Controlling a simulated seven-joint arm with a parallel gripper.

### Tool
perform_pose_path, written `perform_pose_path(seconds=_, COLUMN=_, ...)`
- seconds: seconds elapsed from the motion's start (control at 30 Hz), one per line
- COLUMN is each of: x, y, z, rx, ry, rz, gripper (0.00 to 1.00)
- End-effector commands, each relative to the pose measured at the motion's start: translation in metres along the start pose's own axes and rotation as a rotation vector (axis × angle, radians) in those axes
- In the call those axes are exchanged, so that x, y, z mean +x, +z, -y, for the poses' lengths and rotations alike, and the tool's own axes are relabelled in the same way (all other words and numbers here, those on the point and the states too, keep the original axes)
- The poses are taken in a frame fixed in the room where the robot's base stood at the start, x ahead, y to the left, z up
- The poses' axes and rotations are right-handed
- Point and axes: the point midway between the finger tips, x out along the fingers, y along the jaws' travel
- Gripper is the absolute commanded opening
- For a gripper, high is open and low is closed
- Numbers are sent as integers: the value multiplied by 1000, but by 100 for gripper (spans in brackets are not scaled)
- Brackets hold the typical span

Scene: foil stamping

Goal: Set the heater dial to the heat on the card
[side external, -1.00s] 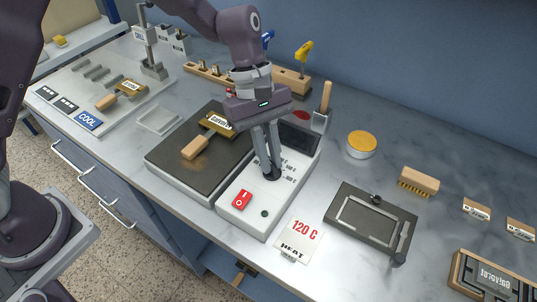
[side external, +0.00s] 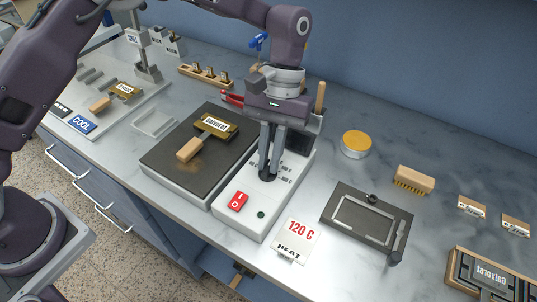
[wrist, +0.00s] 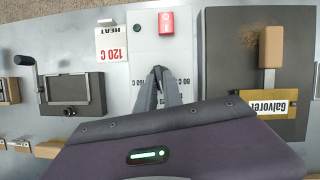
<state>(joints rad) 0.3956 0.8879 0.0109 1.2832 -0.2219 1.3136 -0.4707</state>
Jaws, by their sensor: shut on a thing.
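The heater control box (side external: 254,214) is a white unit with a dark round dial (side external: 267,171) ringed by printed temperature marks. My gripper (side external: 268,166) points down and is shut on the dial. In the wrist view my gripper's fingertips (wrist: 158,72) meet over the box (wrist: 145,45), between marks that include 80 C and 160 C. The fingers hide most of the dial, so its setting cannot be read.
A red rocker switch (side external: 237,201) and small green light (side external: 261,214) are on the box. Left is the dark hot plate (side external: 165,165) with a wooden-handled brass tool (side external: 190,149) on it. Right is a dark frame fixture (side external: 340,226).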

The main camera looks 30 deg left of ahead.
Motion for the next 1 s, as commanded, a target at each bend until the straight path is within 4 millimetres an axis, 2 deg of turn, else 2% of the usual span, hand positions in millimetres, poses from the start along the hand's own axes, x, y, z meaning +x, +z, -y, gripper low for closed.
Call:
perform_pose_path(seconds=0.4, x=-1, y=0, z=-2, rx=148, ry=-60, rz=-1, gripper=0)
perform_pose_path(seconds=0.93, x=-1, y=1, z=-2, rx=165, ry=-67, rz=0, gripper=0)
perform_pose_path(seconds=0.97, x=-1, y=1, z=-2, rx=165, ry=-67, rz=0, gripper=15)
perform_pose_path(seconds=1.0, x=-1, y=1, z=-2, rx=165, ry=-67, rz=0, gripper=23)
